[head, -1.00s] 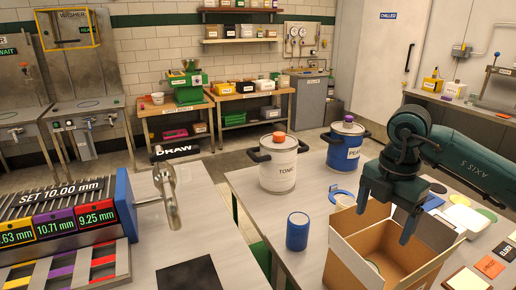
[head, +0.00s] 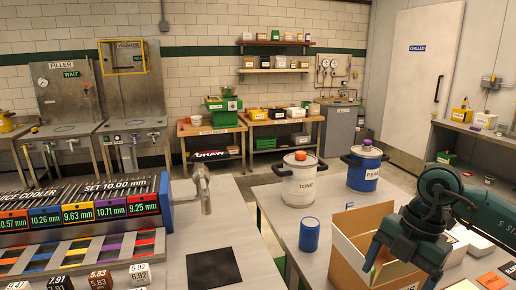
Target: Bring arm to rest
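My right arm comes in from the right edge, and its dark teal gripper (head: 402,264) points down over the open cardboard box (head: 347,262). Its two fingers are spread apart and nothing shows between them. The fingers and wrist hide part of the box's opening and its right side, so I cannot tell whether they touch it. My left arm and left gripper are not in view.
A blue can (head: 309,235) stands left of the box. A white pot (head: 302,181) and a blue pot (head: 365,172) stand behind it. The juice cooler (head: 80,209) and a black mat (head: 213,267) are on the left table. Numbered cubes (head: 101,280) sit at the front left.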

